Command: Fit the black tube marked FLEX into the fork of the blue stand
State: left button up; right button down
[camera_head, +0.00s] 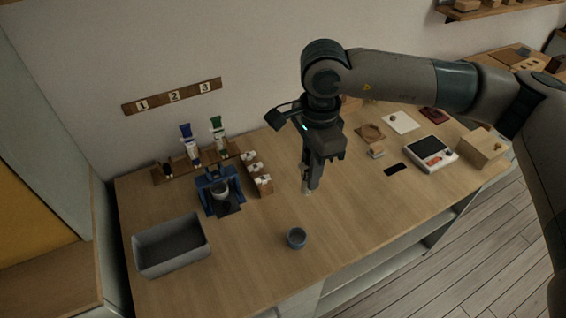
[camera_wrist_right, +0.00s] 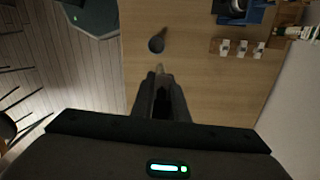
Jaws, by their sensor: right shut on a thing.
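My right gripper (camera_head: 309,180) is shut on a slim thing, mostly hidden between the fingers, which I take to be the black tube. Its pale tip (camera_head: 307,191) points down above the table, and the tip also shows in the right wrist view (camera_wrist_right: 160,68). No FLEX marking is readable. The blue stand (camera_head: 207,181) is left of the gripper, with a grey cup in it; its fork is too small to make out. The stand also shows at the top of the wrist view (camera_wrist_right: 254,14). My left gripper is in neither view.
A rack (camera_head: 202,164) with blue- and green-ended tubes stands behind the stand. A wooden block with white-marked items (camera_head: 258,174) is right of the stand. A grey bin (camera_head: 172,246) and a small blue-grey cup (camera_head: 296,237) are nearer. Bare tabletop lies between cup and stand.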

jog(key=s+d+f+n, duration=0.1)
jog(key=s+d+n, duration=0.1)
jog(key=d+n, duration=0.4)
jog(key=s+d+f+n, duration=0.2)
jog(key=s+d+n, duration=0.1)
jog(key=d+n, duration=0.4)
jog(key=shift+s+d+f+n, duration=0.25)
jog(key=shift+s+f+n, duration=0.05)
jog(key=shift+n, duration=0.3)
